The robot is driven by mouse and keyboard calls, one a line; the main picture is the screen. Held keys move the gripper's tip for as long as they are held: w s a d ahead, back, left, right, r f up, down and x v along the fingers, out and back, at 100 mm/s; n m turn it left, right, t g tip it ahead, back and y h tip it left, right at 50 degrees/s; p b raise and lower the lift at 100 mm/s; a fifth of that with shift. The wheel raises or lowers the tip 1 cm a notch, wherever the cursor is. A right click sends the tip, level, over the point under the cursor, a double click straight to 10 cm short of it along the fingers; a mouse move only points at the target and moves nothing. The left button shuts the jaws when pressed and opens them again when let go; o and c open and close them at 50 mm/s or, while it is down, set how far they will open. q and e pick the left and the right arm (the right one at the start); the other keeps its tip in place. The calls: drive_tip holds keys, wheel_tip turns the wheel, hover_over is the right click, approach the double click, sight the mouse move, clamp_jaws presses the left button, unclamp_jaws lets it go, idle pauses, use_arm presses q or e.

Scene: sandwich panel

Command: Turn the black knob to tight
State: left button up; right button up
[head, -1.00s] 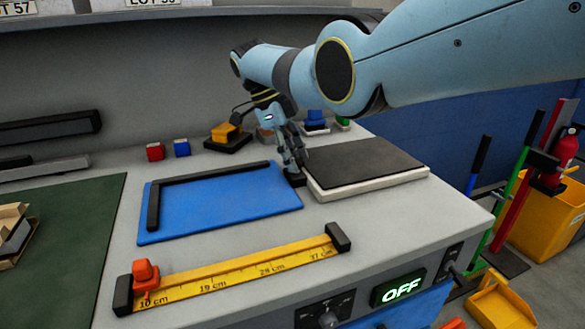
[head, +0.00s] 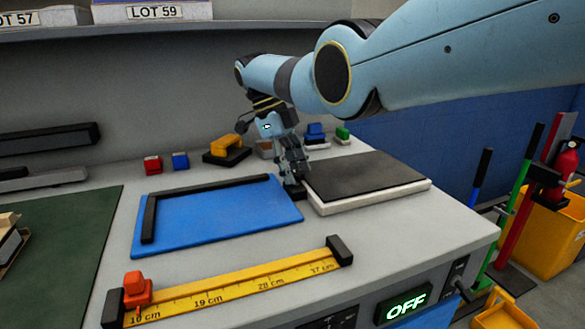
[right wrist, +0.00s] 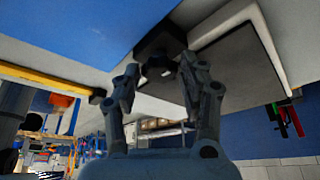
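A black knob (right wrist: 157,66) on a dark block (right wrist: 160,38) shows in the right wrist view. In the head view the dark block (head: 296,192) sits between the blue mat and the white slab with the dark top, and the knob is mostly hidden by my fingers. My right gripper (head: 291,174) points down over it. In the right wrist view its fingertips (right wrist: 160,69) are apart, one on each side of the knob, with narrow gaps apparent. Any markings on the knob cannot be made out. My left gripper is not in view.
A blue mat (head: 220,218) with a black corner frame lies left, a white slab with dark top (head: 415,189) right. A yellow ruler (head: 235,283) with an orange slider (head: 136,285) lies in front. Small coloured blocks and a yellow-handled tool (head: 226,148) stand behind.

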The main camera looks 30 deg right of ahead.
drive_tip(key=shift+o, duration=1.4)
